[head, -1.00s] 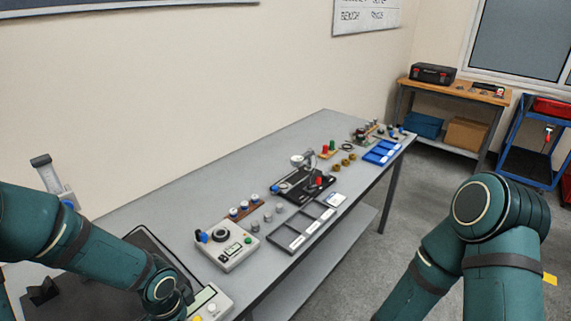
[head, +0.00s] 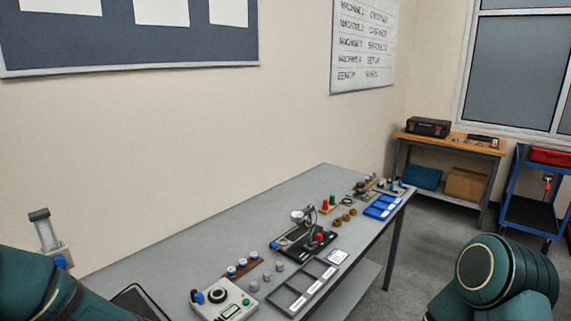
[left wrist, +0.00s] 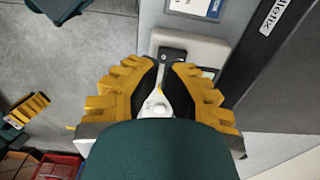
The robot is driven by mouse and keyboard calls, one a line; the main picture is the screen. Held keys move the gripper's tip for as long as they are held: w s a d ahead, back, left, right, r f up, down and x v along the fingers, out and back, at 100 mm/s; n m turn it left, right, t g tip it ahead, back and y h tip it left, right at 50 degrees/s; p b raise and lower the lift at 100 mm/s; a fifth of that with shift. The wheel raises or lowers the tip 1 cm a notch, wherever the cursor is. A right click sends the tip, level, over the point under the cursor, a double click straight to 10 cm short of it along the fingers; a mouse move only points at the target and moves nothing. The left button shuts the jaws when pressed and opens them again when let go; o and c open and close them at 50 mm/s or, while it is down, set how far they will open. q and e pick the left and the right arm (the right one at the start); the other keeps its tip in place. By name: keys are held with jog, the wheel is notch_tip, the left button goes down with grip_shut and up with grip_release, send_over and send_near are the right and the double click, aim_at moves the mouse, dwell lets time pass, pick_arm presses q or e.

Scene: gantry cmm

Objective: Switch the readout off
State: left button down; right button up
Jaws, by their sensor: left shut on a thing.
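The readout (left wrist: 205,47) is a light grey box with a small display, seen at the top of the left wrist view. A black switch part (left wrist: 172,55) sits on its near edge. My left gripper (left wrist: 166,68), with yellow ribbed fingers and black pads, is shut on this switch part; the fingers hide some of it.
The grey bench (head: 190,240) carries a control box (head: 222,300) with a black knob, a black fixture (head: 303,240), a compartment tray (head: 300,288) and blue trays (head: 383,206). A blue cart (head: 530,215) and wooden side table (head: 450,143) stand at the right.

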pick_arm(q)
jog(key=shift+f+b, duration=1.65)
dwell(1.3)
jog(key=shift+r, duration=0.15)
jog(key=shift+r+p, duration=2.9)
jog(key=shift+r, duration=0.55)
jog(key=shift+f, duration=0.1)
jog(key=s+d+f+n+t+h+b, duration=0.2)
jog(key=s+d+f+n+h, duration=0.1)
jog(key=d+f+n, duration=0.7)
jog(key=d+f, duration=0.4)
jog(key=f, duration=0.1)
jog(key=shift+s+f+h+b, duration=0.2)
jog(key=shift+f+h+b, duration=0.05)
jog(key=shift+h+b, duration=0.15)
